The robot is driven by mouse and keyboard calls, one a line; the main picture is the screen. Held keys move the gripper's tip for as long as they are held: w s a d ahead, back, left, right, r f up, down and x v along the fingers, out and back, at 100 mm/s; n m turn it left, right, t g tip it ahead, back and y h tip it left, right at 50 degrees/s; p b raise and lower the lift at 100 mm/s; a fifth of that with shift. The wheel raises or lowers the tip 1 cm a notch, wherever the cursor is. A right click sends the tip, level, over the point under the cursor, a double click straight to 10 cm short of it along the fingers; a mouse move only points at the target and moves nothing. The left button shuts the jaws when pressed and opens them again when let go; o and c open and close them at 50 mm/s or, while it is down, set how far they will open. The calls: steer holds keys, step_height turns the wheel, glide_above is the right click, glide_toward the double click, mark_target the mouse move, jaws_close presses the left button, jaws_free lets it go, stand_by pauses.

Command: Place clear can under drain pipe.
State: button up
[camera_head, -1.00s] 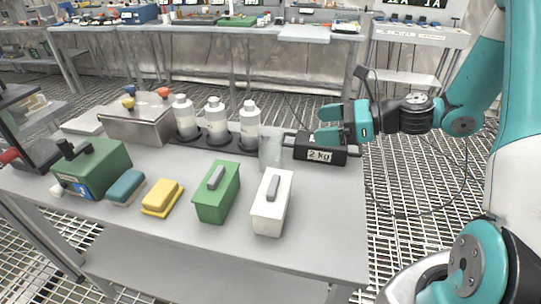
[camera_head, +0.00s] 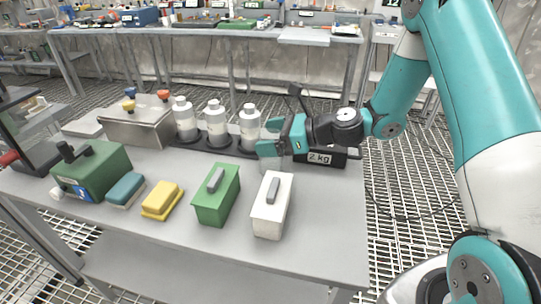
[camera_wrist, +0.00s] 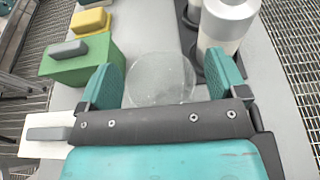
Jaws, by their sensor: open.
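The clear can (camera_wrist: 158,82) is a see-through cylinder standing on the table. In the wrist view it sits between the two teal fingers of my gripper (camera_wrist: 163,80), with a visible gap to the right finger and a smaller gap on the left. In the head view my gripper (camera_head: 268,137) reaches in from the right, open, and its fingers largely hide the can. A steel box (camera_head: 137,124) with blue, yellow and red knobs stands at the back left. I cannot make out a drain pipe.
White bottles (camera_head: 215,125) in a black rack stand just left of my gripper. A black 2 kg weight (camera_head: 320,158) is beneath my wrist. A white box (camera_head: 270,215), a green box (camera_head: 215,200), and yellow (camera_head: 162,200) and teal (camera_head: 125,190) blocks line the front.

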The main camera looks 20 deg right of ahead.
steer(key=shift+c, duration=0.5)
steer(key=c, duration=1.3)
